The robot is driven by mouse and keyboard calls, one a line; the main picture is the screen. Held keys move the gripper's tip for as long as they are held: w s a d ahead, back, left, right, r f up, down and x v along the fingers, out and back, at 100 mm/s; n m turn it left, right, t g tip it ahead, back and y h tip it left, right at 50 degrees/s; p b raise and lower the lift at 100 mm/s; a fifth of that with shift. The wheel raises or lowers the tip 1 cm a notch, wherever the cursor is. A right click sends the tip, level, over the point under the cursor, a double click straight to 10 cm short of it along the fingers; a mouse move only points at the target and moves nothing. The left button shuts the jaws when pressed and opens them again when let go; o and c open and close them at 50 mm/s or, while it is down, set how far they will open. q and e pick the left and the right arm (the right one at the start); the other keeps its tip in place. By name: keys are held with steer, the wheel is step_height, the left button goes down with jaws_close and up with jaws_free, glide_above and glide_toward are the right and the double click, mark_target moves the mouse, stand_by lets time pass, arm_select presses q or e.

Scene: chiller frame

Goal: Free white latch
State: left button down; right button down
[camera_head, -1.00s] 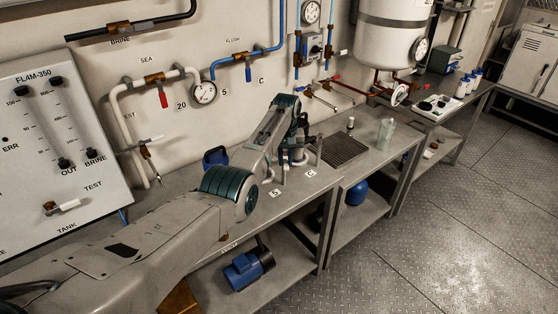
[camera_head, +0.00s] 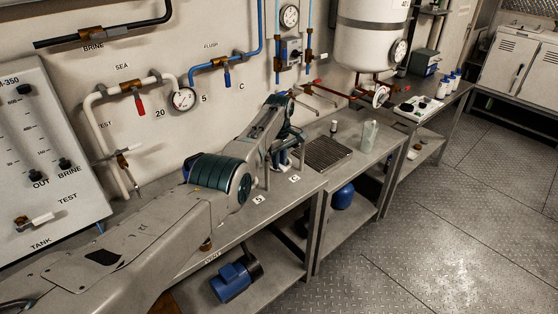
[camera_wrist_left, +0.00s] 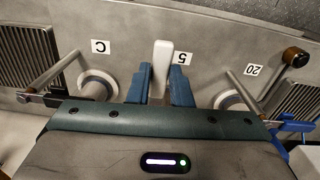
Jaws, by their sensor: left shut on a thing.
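The white latch (camera_wrist_left: 161,66) is a small upright white lever in the middle of the left wrist view, between the labels C and 5. My left gripper (camera_wrist_left: 160,82) has its two blue fingers on either side of the latch and is shut on it. In the head view my left gripper (camera_head: 284,157) is low over the bench near the labels, partly covered by my own arm. The latch cannot be made out there. My right gripper is in neither view.
Metal lever handles on round collars stand left (camera_wrist_left: 60,72) and right (camera_wrist_left: 240,85) of my fingers. The bench (camera_head: 350,150) holds a drain grate (camera_head: 324,153) and a pale bottle (camera_head: 368,136). Wall pipes and a gauge (camera_head: 183,98) are behind my arm. The floor at right is clear.

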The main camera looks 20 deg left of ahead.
arm_select(q)
steer(key=shift+w+r, duration=0.15)
steer(key=shift+r, duration=0.05)
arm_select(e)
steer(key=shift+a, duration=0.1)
arm_select(q)
steer(key=c, duration=1.4)
jaws_free()
steer(key=shift+d, duration=0.1)
steer(key=shift+o, duration=0.4)
steer(key=shift+w+d+f, duration=0.1)
steer(key=shift+w+f, duration=0.1)
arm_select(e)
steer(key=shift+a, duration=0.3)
arm_select(q)
steer(key=shift+r, duration=0.1)
steer(key=shift+s+r, duration=0.1)
steer(key=shift+r, duration=0.25)
step_height(320, 180, up, 10)
steer(key=b, duration=0.2)
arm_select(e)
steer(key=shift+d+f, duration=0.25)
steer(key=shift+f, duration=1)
